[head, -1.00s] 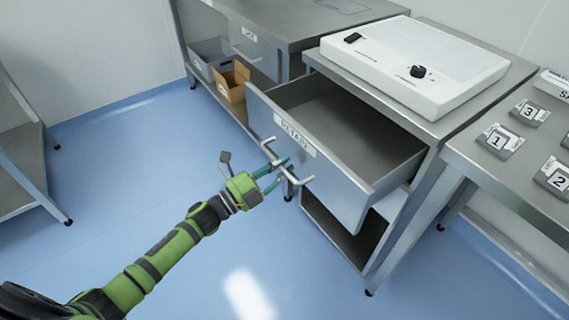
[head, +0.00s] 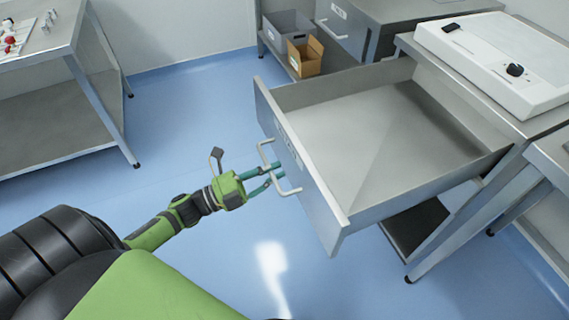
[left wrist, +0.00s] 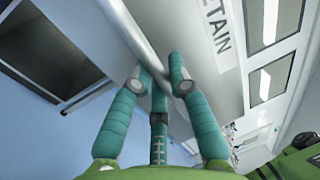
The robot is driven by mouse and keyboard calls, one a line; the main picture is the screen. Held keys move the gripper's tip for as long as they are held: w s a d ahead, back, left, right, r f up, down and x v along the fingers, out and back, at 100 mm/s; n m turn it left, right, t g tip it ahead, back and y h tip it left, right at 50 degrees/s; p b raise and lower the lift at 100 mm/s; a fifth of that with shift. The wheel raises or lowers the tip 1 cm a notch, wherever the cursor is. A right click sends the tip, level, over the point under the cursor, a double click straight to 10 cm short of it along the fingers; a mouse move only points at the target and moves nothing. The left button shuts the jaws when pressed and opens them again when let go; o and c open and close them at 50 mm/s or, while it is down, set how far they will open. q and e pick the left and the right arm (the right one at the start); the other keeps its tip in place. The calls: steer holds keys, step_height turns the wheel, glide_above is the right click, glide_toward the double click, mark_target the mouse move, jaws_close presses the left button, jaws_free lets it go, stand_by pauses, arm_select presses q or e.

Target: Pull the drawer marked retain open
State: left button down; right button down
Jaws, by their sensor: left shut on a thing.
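The retain drawer (head: 385,140) is pulled far out of the steel cabinet in the head view, and its inside is empty. Its front panel shows the label "RETAIN" (left wrist: 218,30) in the left wrist view. A pale bar handle (head: 284,191) runs along the front panel. My left gripper (head: 268,176) is shut on the handle, its teal fingers around the bar. In the left wrist view the handle (left wrist: 140,35) passes between the fingers. My right gripper is not in view.
A white device (head: 500,60) sits on the cabinet top at the right. A grey bin (head: 290,28) and an open cardboard box (head: 305,58) stand on a low shelf at the back. A steel table (head: 60,70) is at the left. The blue floor before the drawer is clear.

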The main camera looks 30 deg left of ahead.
arm_select(q)
steer(key=shift+s+a, duration=0.1)
steer(key=shift+s, duration=0.1)
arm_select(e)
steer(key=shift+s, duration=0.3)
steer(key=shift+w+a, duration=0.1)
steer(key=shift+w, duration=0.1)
arm_select(q)
steer(key=c, duration=1.2)
jaws_free()
steer(key=shift+o, duration=0.2)
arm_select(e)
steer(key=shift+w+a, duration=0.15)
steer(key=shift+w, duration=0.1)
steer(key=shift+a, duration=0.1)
arm_select(q)
steer(key=v, duration=1.2)
